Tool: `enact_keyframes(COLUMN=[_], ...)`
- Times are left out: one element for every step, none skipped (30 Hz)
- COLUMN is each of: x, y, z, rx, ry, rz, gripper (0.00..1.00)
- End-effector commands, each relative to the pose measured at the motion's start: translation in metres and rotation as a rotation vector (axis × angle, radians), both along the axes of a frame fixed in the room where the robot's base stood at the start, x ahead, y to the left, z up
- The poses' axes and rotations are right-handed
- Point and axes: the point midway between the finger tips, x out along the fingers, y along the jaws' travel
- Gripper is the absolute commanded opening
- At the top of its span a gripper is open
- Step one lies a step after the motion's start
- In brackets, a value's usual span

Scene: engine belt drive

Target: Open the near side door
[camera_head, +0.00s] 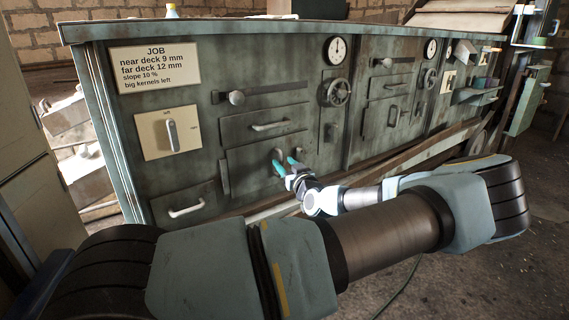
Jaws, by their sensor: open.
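The grey-green machine cabinet (205,95) fills the middle of the camera_head view. A wide panel that looks like the near side door (248,160) is on its near section, below a drawer-like panel with a horizontal handle. An upright bar handle (224,178) shows at the door's left edge. The door looks flush with the cabinet front. My gripper (285,165), with teal fingertips, is in front of the door's right part, to the right of the bar handle. It is open, with nothing seen between its fingers. Whether the fingertips touch the door I cannot tell.
A lower drawer with a white handle (186,208) is at bottom left. A slider knob (236,98), a handwheel (337,92), a gauge (336,49) and a switch plate (168,133) stand out from the front. A wooden beam (440,150) runs along the base at right.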

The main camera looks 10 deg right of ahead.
Motion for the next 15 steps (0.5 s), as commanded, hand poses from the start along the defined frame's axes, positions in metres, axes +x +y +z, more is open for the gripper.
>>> enact_keyframes(x=[0.0027, 0.0037, 0.0046, 0.005, 0.0053, 0.0053, 0.0053, 0.0052, 0.0052, 0.0051, 0.0051, 0.005, 0.005, 0.005, 0.005], y=[0.0006, 0.0007, 0.0009, 0.0009, 0.0009, 0.0009, 0.0009, 0.0009, 0.0009, 0.001, 0.001, 0.001, 0.001, 0.001, 0.001], z=[0.0, -0.0001, -0.0001, -0.0002, -0.0002, -0.0002, -0.0002, -0.0002, -0.0002, -0.0002, -0.0002, -0.0002, -0.0002, -0.0002, -0.0002], rx=[0.001, 0.0, 0.0, 0.0, 0.0, 0.0, 0.0, 0.0, 0.0, 0.0, 0.0, 0.0, 0.0, 0.0, 0.0], ry=[0.0, 0.0, 0.001, 0.001, 0.001, 0.001, 0.001, 0.001, 0.001, 0.001, 0.001, 0.001, 0.001, 0.001, 0.001], rz=[0.0, -0.001, -0.001, -0.001, -0.001, -0.001, -0.001, -0.001, -0.001, -0.001, -0.001, -0.001, -0.001, -0.001, -0.001], gripper=[0.5, 0.5, 0.5, 0.5, 0.5, 0.5, 0.5, 0.5, 0.5, 0.5, 0.48, 0.44, 0.41, 0.37, 0.33])
